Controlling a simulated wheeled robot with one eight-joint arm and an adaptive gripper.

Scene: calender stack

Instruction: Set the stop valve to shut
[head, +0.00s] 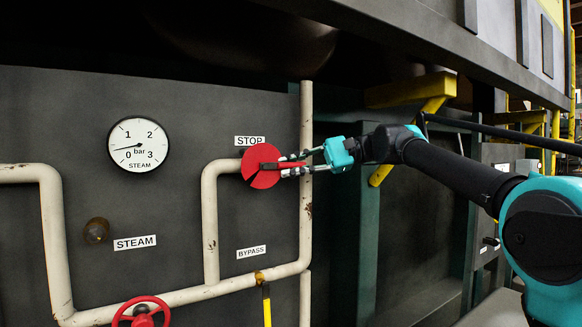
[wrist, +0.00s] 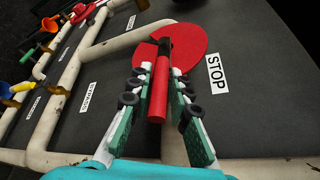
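The stop valve is a red disc (head: 263,178) on the pipe under the STOP label (head: 250,141). It also shows in the wrist view (wrist: 195,42), where a red bar handle (wrist: 158,92) runs across it from a dark hub (wrist: 165,46). In the head view the bar lies about level and points right. My gripper (head: 290,165) comes in from the right with a finger on each side of the bar. In the wrist view its fingertips (wrist: 160,72) close in on the bar near the hub and seem to touch it. The exact contact is partly hidden.
Pale pipes (head: 209,220) run across the dark panel, with a vertical one (head: 306,110) just right of the valve. A yellow BYPASS lever (head: 267,305) hangs below, and a red handwheel (head: 141,311) sits lower left. The steam gauge (head: 138,144) reads low.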

